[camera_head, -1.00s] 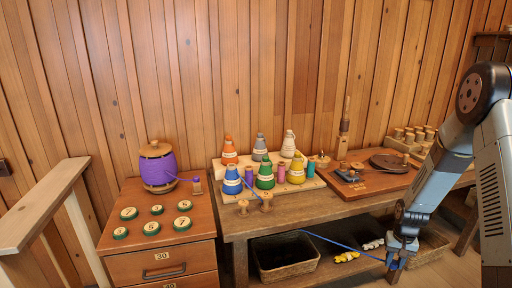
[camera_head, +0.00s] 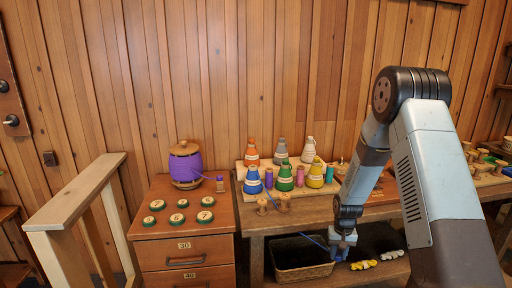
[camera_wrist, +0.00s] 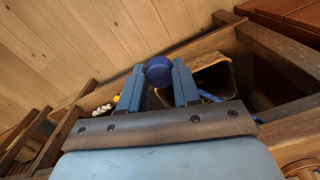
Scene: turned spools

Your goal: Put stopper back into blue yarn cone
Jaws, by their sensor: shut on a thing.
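The blue yarn cone (camera_head: 253,183) stands upright at the left front of the cone group on the workbench. My gripper (camera_head: 341,252) is low in front of the bench, to the right of and below the cone. It is shut on a rounded dark blue piece, seemingly the stopper (camera_wrist: 159,71), held between both fingers in the wrist view. The cone's top opening is too small to make out.
Green (camera_head: 285,178) and yellow (camera_head: 315,175) cones stand right of the blue one, with other cones behind. Wooden spools (camera_head: 262,206) stand in front of it. A wicker basket (camera_head: 302,271) sits under the bench. A drawer cabinet (camera_head: 183,235) stands left.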

